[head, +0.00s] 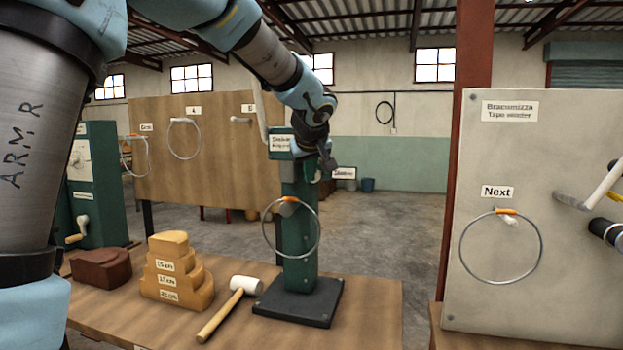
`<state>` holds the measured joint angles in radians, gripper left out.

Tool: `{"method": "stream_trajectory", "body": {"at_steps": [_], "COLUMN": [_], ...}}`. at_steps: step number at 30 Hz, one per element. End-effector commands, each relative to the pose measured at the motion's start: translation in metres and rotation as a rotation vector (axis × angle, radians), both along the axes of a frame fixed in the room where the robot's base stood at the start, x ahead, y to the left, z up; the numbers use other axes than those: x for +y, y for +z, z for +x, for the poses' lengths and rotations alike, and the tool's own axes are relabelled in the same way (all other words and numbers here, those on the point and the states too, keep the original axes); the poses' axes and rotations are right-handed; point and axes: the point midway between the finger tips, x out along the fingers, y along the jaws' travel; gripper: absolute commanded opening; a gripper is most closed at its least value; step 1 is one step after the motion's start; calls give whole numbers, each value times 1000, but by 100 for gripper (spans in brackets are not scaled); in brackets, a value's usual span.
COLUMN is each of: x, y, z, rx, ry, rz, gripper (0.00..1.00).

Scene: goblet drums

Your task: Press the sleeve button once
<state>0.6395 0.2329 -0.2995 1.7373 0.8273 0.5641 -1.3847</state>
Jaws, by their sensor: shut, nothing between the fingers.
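A green post (299,234) on a dark base plate stands on the wooden bench. It has a sign (281,142) at the upper left and a smaller label (344,173) at the right; I cannot read either surely. A metal ring (265,236) hangs from an orange-topped peg on the post's front. My gripper (328,166) is shut and empty at the top right of the post, pointing down. I cannot tell whether it touches the post. No sleeve button can be made out; my gripper and wrist cover part of the post's top.
A white-headed mallet (229,305), a stepped yellow block (176,271) and a brown block (101,268) lie on the bench (361,318) left of the post. A grey panel (545,281) with a "Next" label and another ring stands at the right. A wooden board (218,176) stands behind.

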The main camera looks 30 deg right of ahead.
Motion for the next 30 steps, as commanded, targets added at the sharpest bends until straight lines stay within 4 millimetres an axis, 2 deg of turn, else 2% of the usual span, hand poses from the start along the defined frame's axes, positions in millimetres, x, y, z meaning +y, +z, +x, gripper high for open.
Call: {"method": "stream_trajectory", "body": {"at_steps": [15, 30], "x": [0, 17], "y": [0, -1], "z": [1, -17], "rx": [-2, -1], "ry": [0, 0], "rz": [-2, 0], "gripper": [0, 0]}}
